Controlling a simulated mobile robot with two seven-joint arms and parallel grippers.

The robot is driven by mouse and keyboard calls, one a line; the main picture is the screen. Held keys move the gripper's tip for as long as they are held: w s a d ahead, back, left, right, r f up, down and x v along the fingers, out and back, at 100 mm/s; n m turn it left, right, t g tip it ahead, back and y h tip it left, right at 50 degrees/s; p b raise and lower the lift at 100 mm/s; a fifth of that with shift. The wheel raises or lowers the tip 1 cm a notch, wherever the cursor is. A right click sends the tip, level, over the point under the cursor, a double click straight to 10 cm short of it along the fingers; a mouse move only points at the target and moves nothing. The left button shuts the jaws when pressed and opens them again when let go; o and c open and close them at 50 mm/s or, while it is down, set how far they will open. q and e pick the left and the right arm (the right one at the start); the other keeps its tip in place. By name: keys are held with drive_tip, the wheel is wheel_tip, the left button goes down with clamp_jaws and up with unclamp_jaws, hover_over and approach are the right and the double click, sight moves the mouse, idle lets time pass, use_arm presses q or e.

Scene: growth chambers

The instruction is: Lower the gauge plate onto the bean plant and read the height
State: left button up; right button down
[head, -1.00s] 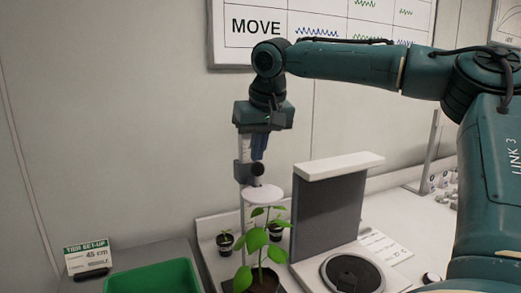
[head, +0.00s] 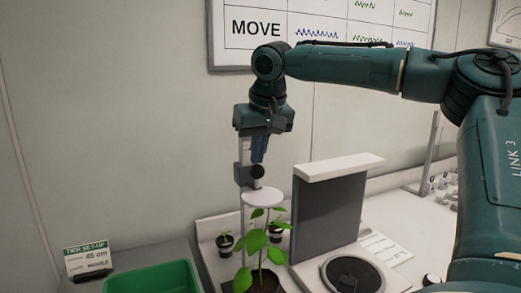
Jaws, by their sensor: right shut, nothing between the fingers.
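The gauge is an upright pale post (head: 243,150) with a grey slider and a dark round knob (head: 257,171). Its white round gauge plate (head: 263,197) sticks out below the knob. The bean plant (head: 254,240) stands in a dark pot under the plate, its top leaves close to the plate's underside; I cannot tell if they touch. My right gripper (head: 258,161) points down just above the knob, its blue fingers shut and empty. Any scale marks on the post are too small to read. My left gripper is out of view.
A green tray (head: 150,280) and a "TIER SET-UP 45 cm" sign (head: 88,259) are at the lower left. A grey panel with a white top (head: 330,215) and a round dark disc (head: 352,274) stand close on the right.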

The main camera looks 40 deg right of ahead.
drive_tip(key=shift+f, duration=0.4)
idle(0.7)
drive_tip(key=shift+r, duration=0.1)
wheel_tip(320, 180, up, 3)
drive_tip(key=p, duration=0.3)
drive_tip(key=shift+f+p, duration=0.2)
drive_tip(key=shift+p, duration=0.1)
drive_tip(key=shift+r, duration=2.2)
drive_tip(key=shift+f, duration=0.1)
